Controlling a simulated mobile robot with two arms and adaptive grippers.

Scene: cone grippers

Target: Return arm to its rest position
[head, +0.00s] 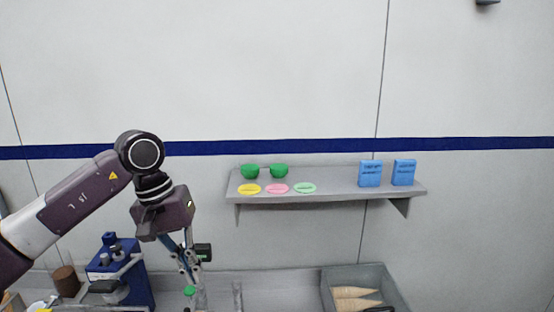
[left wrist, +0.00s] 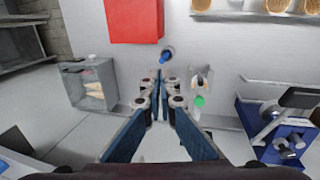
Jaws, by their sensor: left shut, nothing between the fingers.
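My left arm comes in from the left in the head view and bends down at its wrist. My left gripper (head: 188,275) hangs at the end of it, pointing down, above the back of the work surface. In the left wrist view the fingertips (left wrist: 160,78) are together with nothing between them. A green-topped item (head: 189,290) is close below the gripper in the head view; it also shows right of the fingers in the left wrist view (left wrist: 199,101). My right gripper is in neither view.
A blue machine (head: 128,276) stands left of the gripper, beside a brown cylinder (head: 66,281). A grey bin (head: 399,290) with cones is at the right. A wall shelf (head: 330,194) carries green bowls, coloured discs and blue boxes. A red panel (left wrist: 134,20) shows in the left wrist view.

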